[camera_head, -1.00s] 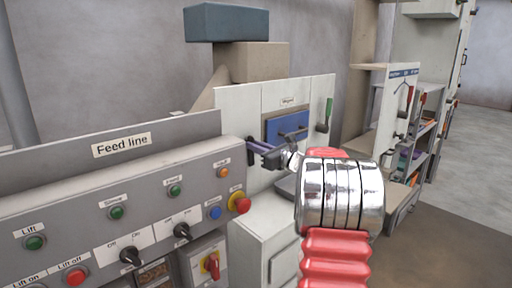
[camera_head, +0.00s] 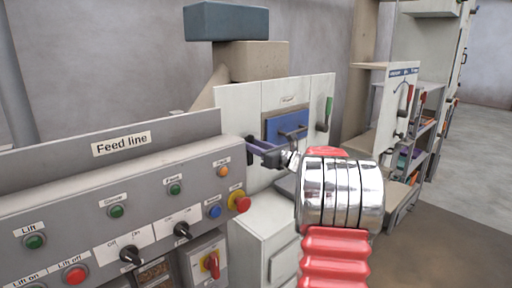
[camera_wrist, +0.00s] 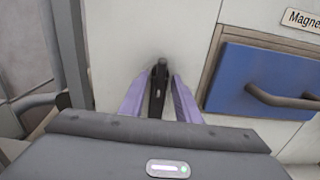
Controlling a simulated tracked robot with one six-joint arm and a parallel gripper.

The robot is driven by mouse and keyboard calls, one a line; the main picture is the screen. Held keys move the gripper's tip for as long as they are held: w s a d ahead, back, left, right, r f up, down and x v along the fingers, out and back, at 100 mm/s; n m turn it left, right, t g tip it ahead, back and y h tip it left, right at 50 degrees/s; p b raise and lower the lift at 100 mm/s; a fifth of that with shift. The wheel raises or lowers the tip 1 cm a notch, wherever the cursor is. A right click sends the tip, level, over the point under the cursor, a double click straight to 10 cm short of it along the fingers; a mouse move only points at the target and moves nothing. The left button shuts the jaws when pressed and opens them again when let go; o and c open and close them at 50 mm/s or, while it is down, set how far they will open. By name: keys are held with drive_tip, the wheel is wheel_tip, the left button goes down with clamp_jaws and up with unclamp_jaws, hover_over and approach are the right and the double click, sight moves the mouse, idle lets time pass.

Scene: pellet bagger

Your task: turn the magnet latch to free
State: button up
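The magnet latch (camera_wrist: 158,88) is a small black upright handle on the pale panel, left of the blue magnet drawer (camera_wrist: 262,82). In the head view the latch (camera_head: 250,151) is partly hidden by my fingers. My gripper (camera_wrist: 159,92) has purple fingers standing one on each side of the latch. A narrow gap shows on both sides, so the gripper is open around it, not visibly pressing on it. In the head view my gripper (camera_head: 262,146) reaches the panel from the right. The blue drawer (camera_head: 287,127) has a dark bar handle.
The Feed line panel (camera_head: 150,190), with several buttons and switches, stands close on the left. A green-handled lever (camera_head: 328,112) is on the panel right of the drawer. A white cabinet (camera_head: 265,235) stands below. Shelving (camera_head: 432,130) stands at right, with open floor beyond.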

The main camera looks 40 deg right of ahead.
drive_tip(key=shift+s+r, duration=0.1)
drive_tip(key=s, duration=1.3)
drive_tip(key=shift+s+d, duration=0.2)
drive_tip(key=shift+s, duration=0.1)
